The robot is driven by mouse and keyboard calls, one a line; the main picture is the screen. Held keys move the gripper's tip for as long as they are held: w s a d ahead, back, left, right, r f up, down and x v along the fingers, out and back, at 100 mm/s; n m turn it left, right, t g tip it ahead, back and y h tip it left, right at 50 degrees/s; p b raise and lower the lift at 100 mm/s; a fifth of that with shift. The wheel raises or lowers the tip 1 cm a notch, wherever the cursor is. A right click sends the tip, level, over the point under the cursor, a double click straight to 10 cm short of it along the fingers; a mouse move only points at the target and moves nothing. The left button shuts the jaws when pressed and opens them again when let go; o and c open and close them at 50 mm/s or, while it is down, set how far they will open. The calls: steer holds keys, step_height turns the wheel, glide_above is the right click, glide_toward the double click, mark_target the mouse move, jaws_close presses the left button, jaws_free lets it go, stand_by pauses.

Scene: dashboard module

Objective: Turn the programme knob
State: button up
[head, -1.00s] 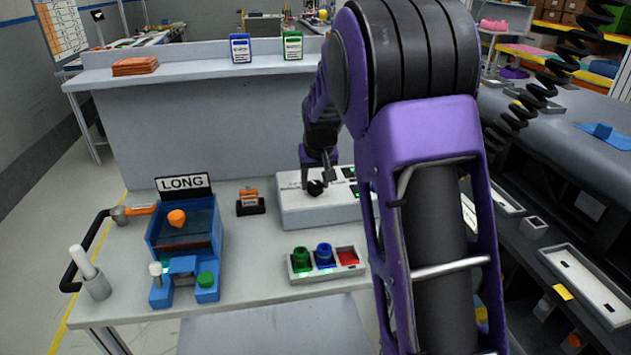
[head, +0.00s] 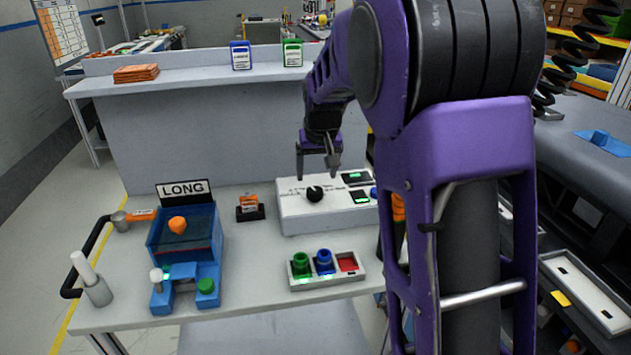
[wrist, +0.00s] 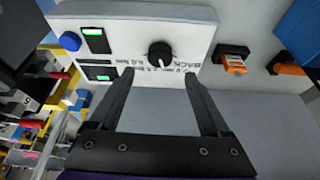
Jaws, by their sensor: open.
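The programme knob (head: 314,194) is a round black knob on top of a white control box (head: 297,221). In the wrist view the knob (wrist: 159,54) has a white pointer mark, with printed lettering beside it on the box face. My gripper (head: 318,178) is open and empty, above the knob in the head view. In the wrist view the two fingertips (wrist: 160,75) are spread apart to either side of the knob's line, with the knob just beyond them. The fingers do not appear to touch the knob.
The box carries small green displays (head: 355,177) and a blue button (wrist: 70,41). An orange item in a black holder (head: 249,207) stands left of the box. A tray with green, blue and red parts (head: 300,282) lies in front. A blue fixture labelled LONG (head: 208,267) stands further left.

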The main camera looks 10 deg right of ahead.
steer(key=p+v, duration=0.1)
steer(key=v, duration=0.9)
steer(key=shift+r, duration=0.35)
steer(key=shift+s, duration=0.1)
